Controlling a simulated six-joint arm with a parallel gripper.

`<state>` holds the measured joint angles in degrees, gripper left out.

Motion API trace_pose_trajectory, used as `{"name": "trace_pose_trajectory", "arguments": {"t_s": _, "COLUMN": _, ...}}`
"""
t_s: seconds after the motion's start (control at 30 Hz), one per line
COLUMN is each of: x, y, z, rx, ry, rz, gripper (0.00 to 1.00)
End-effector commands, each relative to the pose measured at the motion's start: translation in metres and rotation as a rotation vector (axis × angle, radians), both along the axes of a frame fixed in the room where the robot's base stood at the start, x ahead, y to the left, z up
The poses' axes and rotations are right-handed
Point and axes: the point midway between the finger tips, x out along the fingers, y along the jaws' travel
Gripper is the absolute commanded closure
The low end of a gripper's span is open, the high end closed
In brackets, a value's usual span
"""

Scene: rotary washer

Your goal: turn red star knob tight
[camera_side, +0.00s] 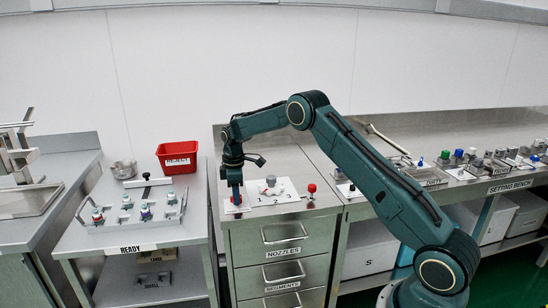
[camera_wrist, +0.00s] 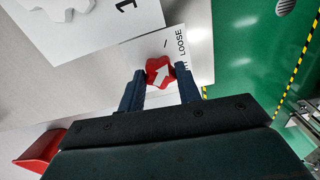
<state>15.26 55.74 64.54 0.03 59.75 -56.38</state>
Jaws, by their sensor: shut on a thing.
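The red star knob (camera_wrist: 158,72) shows in the wrist view with a white arrow on its top. It sits on a white card marked LOOSE (camera_wrist: 193,45). The arrow points up and to the right in that view. My gripper (camera_wrist: 160,80) is shut on the knob, with one blue finger on each side. In the side view my gripper (camera_side: 236,196) points straight down at the left end of the drawer cabinet's top. The knob is mostly hidden there behind the fingers.
A numbered white plate (camera_side: 273,191) with a grey knob is just right of my gripper. A small red-topped piece (camera_side: 311,188) stands further right. A red REJECT bin (camera_side: 177,157) and a tray of parts (camera_side: 130,212) are on the left table, across a gap.

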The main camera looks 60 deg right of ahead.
Motion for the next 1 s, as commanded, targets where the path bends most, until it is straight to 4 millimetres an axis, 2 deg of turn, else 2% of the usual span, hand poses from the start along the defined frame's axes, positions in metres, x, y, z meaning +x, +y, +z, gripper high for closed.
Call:
{"name": "trace_pose_trajectory", "arguments": {"t_s": 0.27, "x": 0.0004, "y": 0.0002, "z": 0.0008, "rx": 0.0, "ry": -0.001, "rz": -0.191, "gripper": 0.89}}
{"name": "trace_pose_trajectory", "arguments": {"t_s": 1.0, "x": 0.0006, "y": 0.0002, "z": 0.0012, "rx": 0.0, "ry": -0.002, "rz": -0.887, "gripper": 0.89}}
